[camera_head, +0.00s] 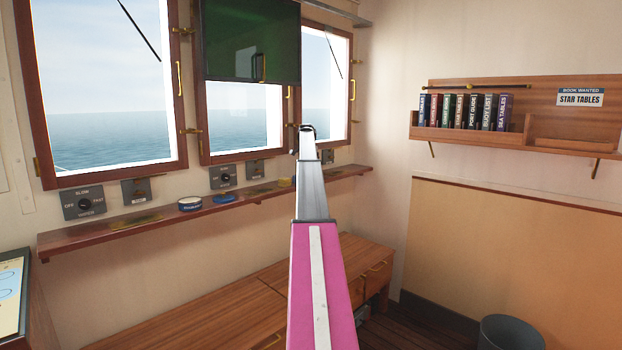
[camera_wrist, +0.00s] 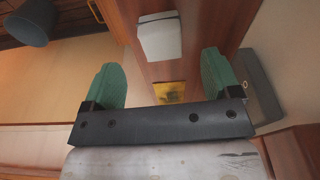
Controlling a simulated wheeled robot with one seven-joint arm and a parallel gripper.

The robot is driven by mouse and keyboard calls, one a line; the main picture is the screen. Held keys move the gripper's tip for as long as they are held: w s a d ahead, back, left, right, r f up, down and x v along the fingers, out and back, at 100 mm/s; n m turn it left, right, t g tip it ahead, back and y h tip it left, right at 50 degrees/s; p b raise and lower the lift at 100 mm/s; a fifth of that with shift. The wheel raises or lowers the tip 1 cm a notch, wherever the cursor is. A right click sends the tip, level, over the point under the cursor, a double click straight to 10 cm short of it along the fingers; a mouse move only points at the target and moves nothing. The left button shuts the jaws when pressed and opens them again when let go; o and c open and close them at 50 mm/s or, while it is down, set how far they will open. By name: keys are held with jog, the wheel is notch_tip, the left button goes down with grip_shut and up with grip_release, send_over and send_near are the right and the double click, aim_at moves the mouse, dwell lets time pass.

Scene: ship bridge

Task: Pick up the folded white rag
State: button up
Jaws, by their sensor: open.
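A white folded block, which looks like the rag (camera_wrist: 160,36), lies on the brown wooden shelf in the wrist view. It is beyond my fingertips, near the top middle. My gripper (camera_wrist: 160,80) is open and empty, its two green fingers spread wide and apart from the white block. In the head view, a small pale yellowish thing (camera_head: 285,181) sits on the shelf (camera_head: 163,220) just left of my arm. I cannot tell for sure that it is the same thing. My gripper is not discernible in the head view; my arm reaches toward the shelf and hides part of it.
A brass plate (camera_wrist: 170,95) lies between my fingers in the wrist view. A round tin (camera_head: 190,203) and a blue thing (camera_head: 224,198) are on the shelf further left. Switch boxes (camera_head: 223,176) are on the wall above. A hanging screen (camera_head: 252,40) is overhead. Wooden drawers (camera_head: 240,300) stand below.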

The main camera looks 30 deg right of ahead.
jog(key=shift+w+d+f, duration=0.1)
jog(key=shift+d+f, duration=0.1)
jog(key=shift+f, duration=0.75)
jog(key=shift+w+d+f, duration=0.1)
jog(key=shift+d+f, duration=0.15)
jog(key=shift+f, duration=0.75)
jog(key=shift+w+d+f, duration=0.1)
jog(key=shift+d+f, duration=0.1)
jog(key=shift+f, duration=0.75)
jog(key=c, duration=1)
